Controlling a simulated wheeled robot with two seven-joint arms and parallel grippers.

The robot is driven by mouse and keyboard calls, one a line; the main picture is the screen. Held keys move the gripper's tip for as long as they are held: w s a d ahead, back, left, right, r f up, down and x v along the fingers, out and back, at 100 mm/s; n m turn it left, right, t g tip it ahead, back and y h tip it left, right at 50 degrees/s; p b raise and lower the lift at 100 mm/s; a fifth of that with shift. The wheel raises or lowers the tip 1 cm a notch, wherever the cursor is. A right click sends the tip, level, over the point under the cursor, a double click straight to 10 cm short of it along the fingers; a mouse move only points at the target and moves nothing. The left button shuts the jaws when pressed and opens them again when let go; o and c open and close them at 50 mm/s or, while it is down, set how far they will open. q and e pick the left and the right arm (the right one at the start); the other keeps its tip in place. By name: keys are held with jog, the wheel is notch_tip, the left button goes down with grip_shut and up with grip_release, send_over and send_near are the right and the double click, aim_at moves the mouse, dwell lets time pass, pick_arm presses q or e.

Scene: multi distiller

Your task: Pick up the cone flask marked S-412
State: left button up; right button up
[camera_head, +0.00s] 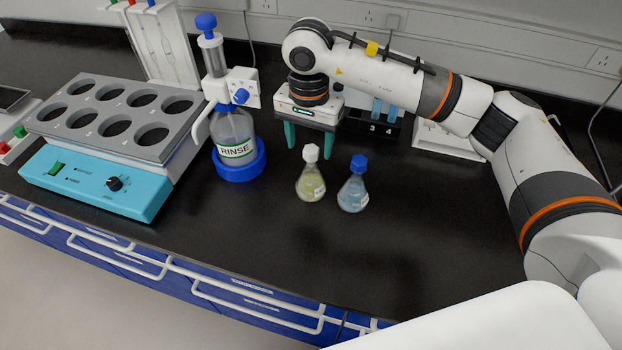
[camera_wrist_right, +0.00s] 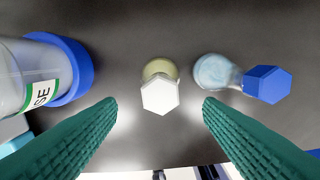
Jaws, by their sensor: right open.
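Two small cone flasks stand upright on the black bench. One has a white cap and pale yellow liquid (camera_head: 311,185); the other has a blue cap and light blue liquid (camera_head: 353,193). Their labels are too small to read, so I cannot tell which is S-412. My right gripper (camera_head: 308,142) is open and empty, its green fingers pointing down behind the flasks. In the right wrist view, the white-capped flask (camera_wrist_right: 160,92) lies between the lines of the two fingers, apart from them. The blue-capped flask (camera_wrist_right: 215,72) is to its right. My left gripper is out of view.
A RINSE bottle (camera_head: 236,140) in a blue holder stands left of the flasks. A grey rack with round holes on a blue unit (camera_head: 90,185) is further left. A numbered rack (camera_head: 383,130) stands behind. The bench front right is clear.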

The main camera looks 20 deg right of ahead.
aim_at(310, 151)
jog(key=shift+f, duration=0.95)
jog(key=shift+w+d+f+p, duration=0.1)
jog(key=shift+f+p, duration=0.45)
jog(key=shift+f, duration=0.1)
jog(key=f, duration=0.1)
jog(key=f+p, duration=0.1)
jog(key=f, duration=0.1)
jog(key=shift+w+d+f, duration=0.2)
jog(key=shift+f, duration=0.45)
jog(key=shift+c, duration=0.3)
grip_shut()
